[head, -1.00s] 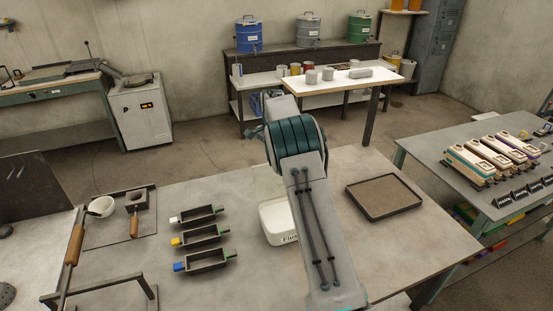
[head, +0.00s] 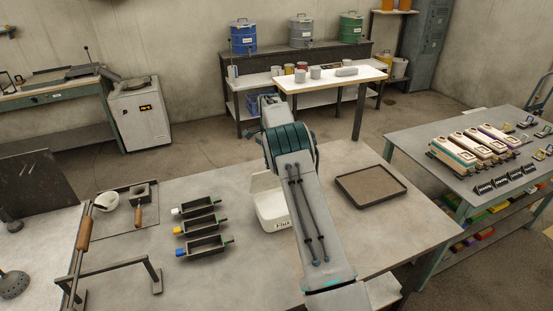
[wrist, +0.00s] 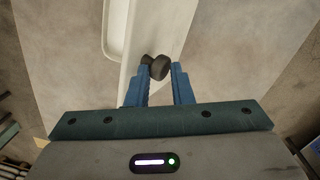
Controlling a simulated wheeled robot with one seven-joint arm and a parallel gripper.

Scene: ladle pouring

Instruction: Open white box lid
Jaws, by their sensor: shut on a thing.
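The white box (head: 273,212) marked "Flux" stands on the grey workbench, partly behind my arm in the head view. Its white lid (head: 262,181) shows above the box as a raised, tilted panel. In the wrist view, the white lid (wrist: 163,30) fills the upper middle and has a dark round knob (wrist: 159,67). My gripper (wrist: 160,76) has its blue fingers on either side of the knob and is shut on it. In the head view, my arm hides the fingers and the knob.
Several dark moulds (head: 203,226) with coloured ends lie left of the box. A shallow dark tray (head: 371,187) lies to its right. A wooden-handled ladle (head: 84,230) and a metal stand (head: 125,268) are at the left. Bare bench lies in front of the moulds.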

